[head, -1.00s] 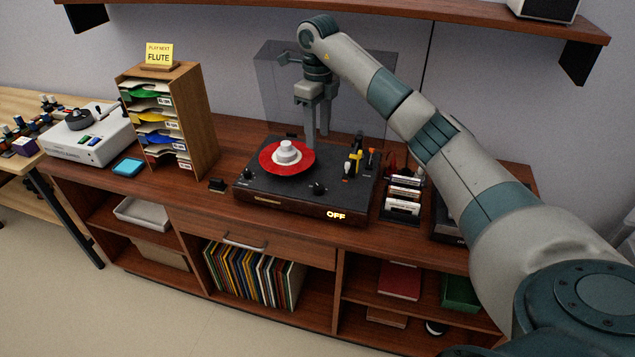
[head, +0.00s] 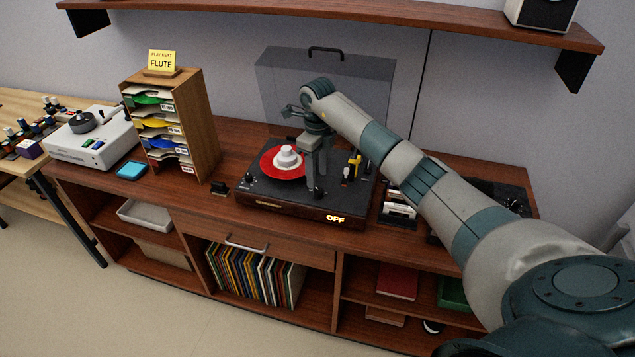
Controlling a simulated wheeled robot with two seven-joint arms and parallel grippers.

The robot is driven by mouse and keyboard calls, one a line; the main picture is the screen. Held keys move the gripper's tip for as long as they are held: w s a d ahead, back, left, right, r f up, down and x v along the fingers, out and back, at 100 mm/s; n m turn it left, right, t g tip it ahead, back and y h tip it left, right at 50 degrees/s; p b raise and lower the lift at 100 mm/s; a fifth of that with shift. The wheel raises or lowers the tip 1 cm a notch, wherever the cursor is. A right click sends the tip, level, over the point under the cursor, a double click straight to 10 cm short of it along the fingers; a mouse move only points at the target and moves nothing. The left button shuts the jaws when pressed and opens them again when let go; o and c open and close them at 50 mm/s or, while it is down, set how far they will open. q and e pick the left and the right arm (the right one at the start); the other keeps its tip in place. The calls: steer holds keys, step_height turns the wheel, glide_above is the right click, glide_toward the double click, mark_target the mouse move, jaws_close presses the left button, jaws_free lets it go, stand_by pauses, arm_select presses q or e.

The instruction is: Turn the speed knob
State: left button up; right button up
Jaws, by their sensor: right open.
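A dark turntable (head: 285,202) with a red record (head: 270,166) and a white centre piece stands on the wooden cabinet; its front display reads OFF. One small black knob (head: 317,192) sits at the front middle of the deck, and another (head: 248,174) at its left side. I cannot read which is the speed knob. My right gripper (head: 318,186) points down over the deck, open, with its fingertips at the front middle knob and partly covering it. I cannot tell whether they touch it. My left gripper is out of view.
The clear raised lid (head: 345,90) stands behind my right arm. The tonearm and yellow part (head: 354,163) are just right of the gripper. A wooden sleeve rack (head: 200,125) stands to the left.

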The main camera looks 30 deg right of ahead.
mark_target(317, 190)
steer(key=shift+f+p, duration=0.7)
steer(key=shift+f, duration=2.2)
steer(key=c, duration=1)
